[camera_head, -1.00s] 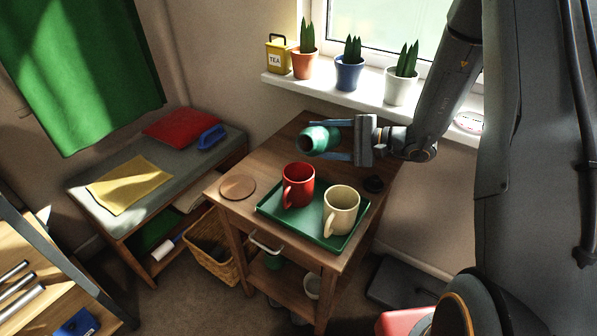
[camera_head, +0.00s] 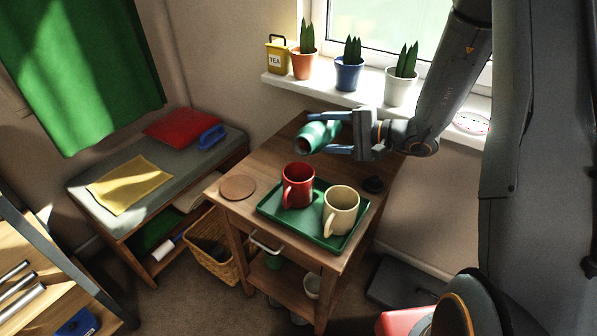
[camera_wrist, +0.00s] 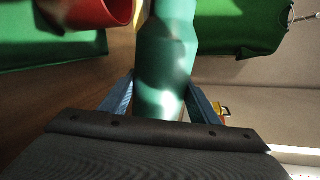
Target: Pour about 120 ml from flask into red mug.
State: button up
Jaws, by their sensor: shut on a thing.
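My gripper (camera_head: 335,133) is shut on the green flask (camera_head: 320,133) above the wooden cart, behind the red mug. The flask is tilted, its open mouth pointing left and down toward the viewer in the head view. The flask also fills the middle of the wrist view (camera_wrist: 166,60), between the blue fingers. The red mug (camera_head: 298,188) stands upright on the green tray (camera_head: 272,214); its rim area shows at the top left of the wrist view (camera_wrist: 95,14). The inside of the mug is hard to see. No liquid stream shows.
A cream mug (camera_head: 341,210) stands on the tray at the right of the red mug. A round wooden coaster (camera_head: 237,187) lies left of the tray. Potted plants (camera_head: 348,75) line the windowsill behind.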

jog(key=shift+s+a+r, duration=0.1)
jog(key=shift+r, duration=0.2)
jog(key=shift+w+d+n+b, duration=0.25)
jog(key=shift+w+n+b, duration=0.15)
jog(key=shift+n+b, duration=0.1)
dwell(0.5)
jog(key=shift+n+t+b, duration=0.3)
jog(key=shift+n+b, duration=0.1)
jog(key=shift+b, duration=0.2)
dwell(1.4)
jog(key=m+p, duration=0.1)
jog(key=p, duration=0.2)
jog(key=shift+r, duration=0.15)
jog(key=shift+w+d+f+m+g, duration=0.15)
jog(key=shift+w+f+m+g, duration=0.1)
jog(key=shift+f+m, duration=0.25)
jog(key=shift+w+d+f+m+g, duration=0.2)
jog(key=shift+f+m, duration=0.2)
jog(key=shift+f, duration=0.2)
jog(key=shift+s+a+f+m+y+b, duration=0.1)
jog(key=shift+f+m+y+b, duration=0.1)
jog(key=shift+f+m+b, duration=0.15)
jog(key=shift+s+a+f+m+y+b, duration=0.1)
jog(key=shift+f+m+y+b, duration=0.15)
jog(key=shift+f, duration=0.15)
jog(key=shift+g, duration=0.25)
